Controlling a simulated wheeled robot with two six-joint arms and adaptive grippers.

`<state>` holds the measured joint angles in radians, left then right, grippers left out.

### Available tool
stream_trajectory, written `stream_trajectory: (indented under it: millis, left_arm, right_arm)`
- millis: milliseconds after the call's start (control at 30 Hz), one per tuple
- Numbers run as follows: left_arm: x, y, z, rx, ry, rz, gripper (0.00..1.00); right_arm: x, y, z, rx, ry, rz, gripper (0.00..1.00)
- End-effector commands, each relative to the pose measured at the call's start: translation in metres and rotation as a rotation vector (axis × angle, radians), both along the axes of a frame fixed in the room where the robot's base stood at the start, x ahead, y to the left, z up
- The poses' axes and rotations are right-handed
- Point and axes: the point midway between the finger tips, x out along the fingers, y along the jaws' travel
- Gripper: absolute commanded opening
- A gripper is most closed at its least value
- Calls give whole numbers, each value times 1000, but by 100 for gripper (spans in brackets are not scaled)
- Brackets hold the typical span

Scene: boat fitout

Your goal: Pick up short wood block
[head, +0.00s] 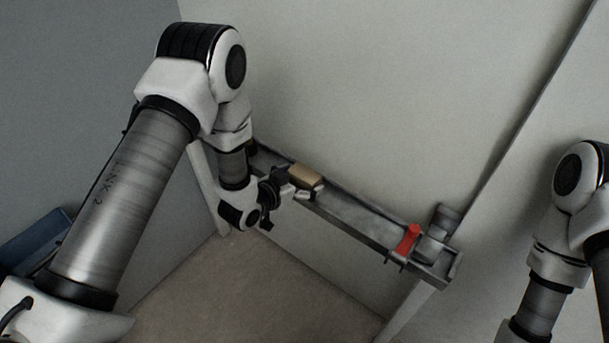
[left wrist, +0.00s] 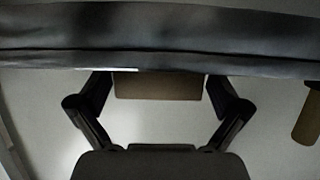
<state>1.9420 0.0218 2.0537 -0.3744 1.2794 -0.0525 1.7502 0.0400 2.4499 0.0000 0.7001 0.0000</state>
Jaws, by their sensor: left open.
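The short wood block (head: 306,176) is a small tan-brown piece at the narrow metal shelf along the wall. In the left wrist view the wood block (left wrist: 158,86) lies between my two fingers, with a gap on each side. My left gripper (head: 286,184) is open, its fingers right at the block in the head view. The left wrist view also shows the open left gripper (left wrist: 158,97). The block's far part is hidden there behind the dark shelf edge. My right gripper is out of view; only part of that arm shows at the right.
The metal shelf (head: 350,217) runs along the pale wall and carries a red part (head: 409,238) and a grey cylindrical fitting (head: 435,240) at its right end. A brown rounded piece (left wrist: 305,118) shows in the left wrist view. A blue box (head: 35,240) stands at the left.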

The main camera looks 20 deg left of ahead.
Motion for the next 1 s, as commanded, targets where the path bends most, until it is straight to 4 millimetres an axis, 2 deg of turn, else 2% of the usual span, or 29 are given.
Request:
stream_trajectory:
  millis: [100, 300, 367, 400, 467, 800, 1000]
  left_arm:
    - [12, -4, -5, 1, 0, 1, 100]
    - [13, -4, -6, 0, 1, 2, 100]
    - [12, -4, -6, 0, 1, 2, 79]
    - [12, -4, -6, 0, 1, 2, 65]
    - [12, -4, -6, 0, 1, 2, 46]
    - [12, -4, -4, -1, 0, 1, 46]
    - [13, -4, 11, -1, -2, 2, 46]
  right_arm:
    - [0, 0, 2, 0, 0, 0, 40]
    - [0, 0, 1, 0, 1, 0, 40]
    - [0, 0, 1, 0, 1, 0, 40]
    - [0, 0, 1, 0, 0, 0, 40]
    - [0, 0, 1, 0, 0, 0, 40]
    - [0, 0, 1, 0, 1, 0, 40]
    - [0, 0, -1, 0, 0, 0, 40]
